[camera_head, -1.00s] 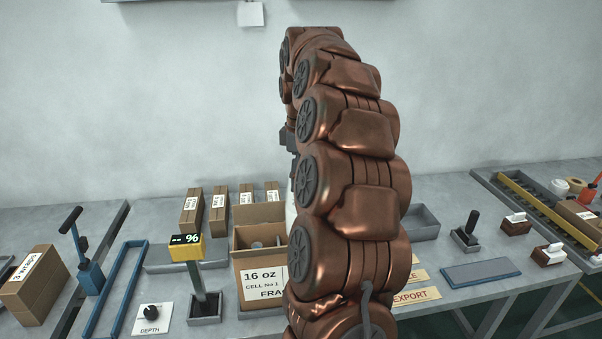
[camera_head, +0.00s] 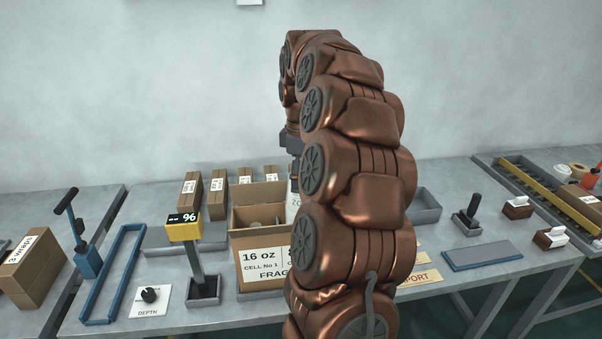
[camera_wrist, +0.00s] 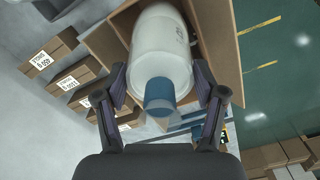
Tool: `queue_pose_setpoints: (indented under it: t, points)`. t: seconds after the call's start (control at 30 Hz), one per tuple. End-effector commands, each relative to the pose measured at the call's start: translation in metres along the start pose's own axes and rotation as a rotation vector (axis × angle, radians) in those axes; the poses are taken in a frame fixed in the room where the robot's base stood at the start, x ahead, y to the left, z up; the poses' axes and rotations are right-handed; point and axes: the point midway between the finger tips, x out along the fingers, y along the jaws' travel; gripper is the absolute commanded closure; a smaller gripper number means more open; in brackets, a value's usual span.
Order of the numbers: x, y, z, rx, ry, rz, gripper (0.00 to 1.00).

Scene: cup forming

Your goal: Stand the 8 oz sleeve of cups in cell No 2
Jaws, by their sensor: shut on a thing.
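My gripper (camera_wrist: 165,98) is shut on the white sleeve of cups (camera_wrist: 160,45), which has a blue part (camera_wrist: 158,92) at its near end. In the head view a strip of the white sleeve (camera_head: 293,207) shows beside my arm, at the right part of the open carton (camera_head: 259,221). The carton front reads 16 oz, Cell No 1 on the left; the right label is mostly behind my arm. In the wrist view the sleeve is between the carton walls (camera_wrist: 110,48). Its lower end is hidden, so I cannot tell whether it touches the floor.
Small labelled boxes (camera_head: 191,190) stand behind the carton. A yellow display post (camera_head: 185,228), a depth knob (camera_head: 149,295) and a blue frame (camera_head: 112,275) are to its left. A grey tray (camera_head: 425,207) and a blue-grey pad (camera_head: 481,255) are to the right.

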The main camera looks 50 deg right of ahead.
Motion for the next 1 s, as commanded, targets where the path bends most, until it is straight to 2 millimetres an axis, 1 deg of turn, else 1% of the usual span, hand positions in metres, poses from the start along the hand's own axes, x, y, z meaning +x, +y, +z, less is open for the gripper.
queue_pose_setpoints:
  t: [0.03, 1.0]
  points:
    - [0.005, 0.0, 0.0, 0.0, 0.0, 0.0, 0.89]
    - [0.067, -0.001, 0.0, 0.0, 0.0, -0.002, 0.89]
